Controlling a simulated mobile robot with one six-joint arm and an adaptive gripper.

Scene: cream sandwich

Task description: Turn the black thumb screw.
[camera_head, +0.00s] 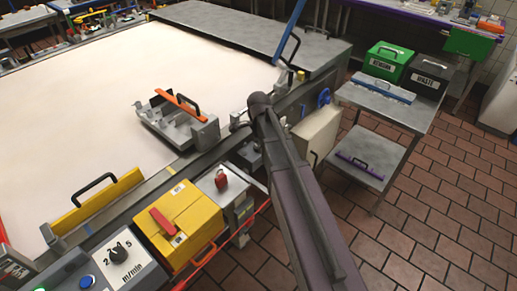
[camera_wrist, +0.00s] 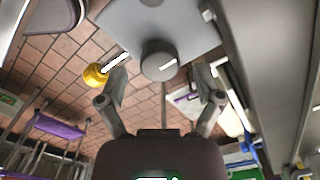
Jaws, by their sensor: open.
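In the wrist view, a dark round knob (camera_wrist: 159,61), which looks like the black thumb screw, stands out from a grey plate (camera_wrist: 192,28). My gripper (camera_wrist: 160,78) is open, with one finger to each side of the knob. Gaps show between the knob and both fingers, so neither appears to touch it. A thin straight piece shows below the knob; I cannot tell what it belongs to. In the head view, my arm crosses the conveyor's near edge and hides the gripper's fingers; I cannot make out the thumb screw there.
A yellow knob (camera_wrist: 95,75) is left of my gripper in the wrist view. The head view shows a cream conveyor (camera_head: 110,95), a bracket with an orange bar (camera_head: 180,105), a yellow box (camera_head: 180,220), a dial panel (camera_head: 120,262) and a grey cart (camera_head: 385,105). Tiled floor lies right.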

